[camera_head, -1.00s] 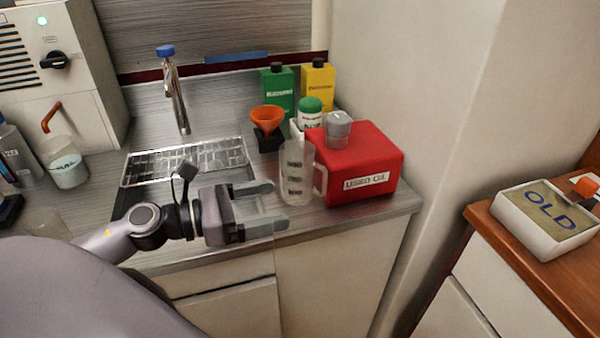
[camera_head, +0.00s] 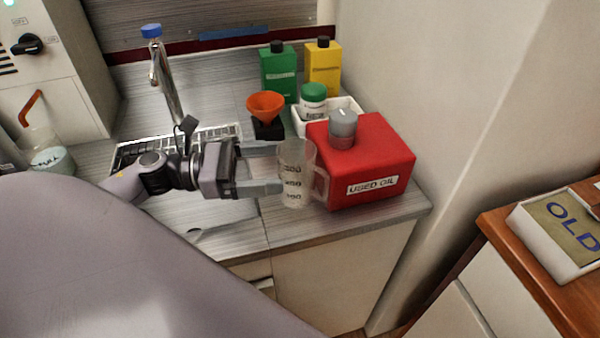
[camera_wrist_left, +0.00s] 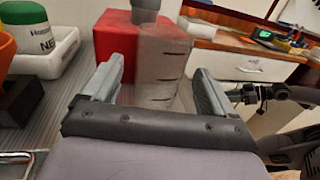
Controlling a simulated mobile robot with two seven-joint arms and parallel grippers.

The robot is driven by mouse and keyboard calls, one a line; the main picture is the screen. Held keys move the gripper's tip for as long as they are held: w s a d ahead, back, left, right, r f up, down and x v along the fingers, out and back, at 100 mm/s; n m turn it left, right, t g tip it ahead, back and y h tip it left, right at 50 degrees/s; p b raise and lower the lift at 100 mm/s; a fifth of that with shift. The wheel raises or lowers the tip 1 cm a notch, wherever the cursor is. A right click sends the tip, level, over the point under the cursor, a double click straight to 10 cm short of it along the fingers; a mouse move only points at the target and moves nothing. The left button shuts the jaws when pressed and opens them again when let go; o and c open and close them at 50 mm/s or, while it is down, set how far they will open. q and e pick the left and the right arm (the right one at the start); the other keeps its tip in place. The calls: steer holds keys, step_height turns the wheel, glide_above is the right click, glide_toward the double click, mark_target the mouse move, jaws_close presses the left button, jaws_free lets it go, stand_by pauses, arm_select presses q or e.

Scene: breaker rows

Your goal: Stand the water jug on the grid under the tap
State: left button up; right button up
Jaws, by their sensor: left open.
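The water jug (camera_head: 294,178) is a clear, frosted measuring jug with dark markings and a handle on its right. It stands upright on the counter in front of the red box. My left gripper (camera_head: 281,168) is open, with its fingertips at the jug's left side. In the left wrist view the jug (camera_wrist_left: 162,65) shows between and beyond the two open fingers (camera_wrist_left: 157,88). I cannot tell whether either finger touches it. The tap (camera_head: 168,85) with a blue top rises over the metal grid (camera_head: 225,132), which my left arm partly hides.
The red used-oil box (camera_head: 385,160) with a grey cap is close behind and right of the jug. An orange funnel (camera_head: 266,106), a green bottle (camera_head: 278,75), a yellow bottle (camera_head: 322,70) and a white tray (camera_head: 350,104) stand behind. A beaker (camera_head: 50,155) is at far left.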

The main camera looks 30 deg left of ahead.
mark_target(304, 179)
arm_select(q)
steer(key=x, duration=0.2)
steer(key=p+x, duration=0.1)
steer(key=x, duration=0.1)
steer(key=shift+d+r, duration=0.1)
steer(key=shift+r, duration=0.3)
steer(key=shift+w+d+f+p, duration=0.1)
steer(key=shift+w+d+p, duration=0.2)
steer(key=shift+w+d, duration=0.15)
steer(key=c, duration=0.9)
steer(key=shift+o, duration=0.2)
steer(key=shift+s, duration=0.1)
